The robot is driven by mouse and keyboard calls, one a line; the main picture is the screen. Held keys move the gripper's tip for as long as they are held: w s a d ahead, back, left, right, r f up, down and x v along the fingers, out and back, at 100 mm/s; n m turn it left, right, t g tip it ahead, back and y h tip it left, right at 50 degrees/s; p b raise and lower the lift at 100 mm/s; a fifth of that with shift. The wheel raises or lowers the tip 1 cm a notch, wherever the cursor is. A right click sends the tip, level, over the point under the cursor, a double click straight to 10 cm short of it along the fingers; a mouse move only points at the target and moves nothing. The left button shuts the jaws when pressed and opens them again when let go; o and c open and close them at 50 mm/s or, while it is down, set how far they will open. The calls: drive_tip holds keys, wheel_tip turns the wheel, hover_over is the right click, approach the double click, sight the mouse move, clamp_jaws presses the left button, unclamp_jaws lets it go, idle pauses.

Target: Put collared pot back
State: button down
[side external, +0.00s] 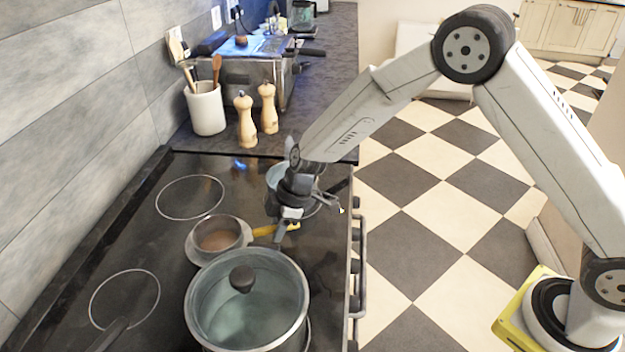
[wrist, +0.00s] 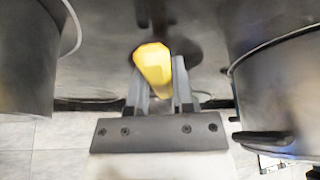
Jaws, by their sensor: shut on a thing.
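The small pot with a wide rim-like collar (side external: 218,237) is on or just above the black cooktop, with brownish contents inside. I cannot tell whether its base touches the cooktop. Its yellow handle (side external: 263,231) points right toward my gripper (side external: 287,225). In the wrist view, the yellow handle (wrist: 153,68) lies between the two fingers of my gripper (wrist: 158,82), which is shut on it. The pot's body is not clear in the wrist view.
A large lidded pot (side external: 247,310) stands close in front of the small pot. Another pot (side external: 278,176) is partly hidden behind my gripper. The marked rings at left (side external: 190,197) are clear. A utensil crock (side external: 205,108) and two wooden mills (side external: 246,120) stand behind the cooktop (side external: 150,240).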

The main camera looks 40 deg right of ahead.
drive_tip(key=shift+f, duration=0.1)
drive_tip(key=shift+c, duration=2.4)
unclamp_jaws()
drive_tip(key=v, duration=1.2)
drive_tip(key=s+d+f+m+h, duration=0.1)
drive_tip(key=s+d+m+h, duration=0.1)
drive_tip(key=s+d+m, duration=0.4)
drive_tip(key=s+d+f+m+h, duration=0.1)
drive_tip(key=s+d+m+h, duration=0.1)
drive_tip(key=s+d+m, duration=0.5)
drive_tip(key=s+d, duration=0.1)
drive_tip(key=s, duration=0.5)
drive_tip(key=shift+m+t, duration=0.3)
drive_tip(key=shift+t, duration=0.1)
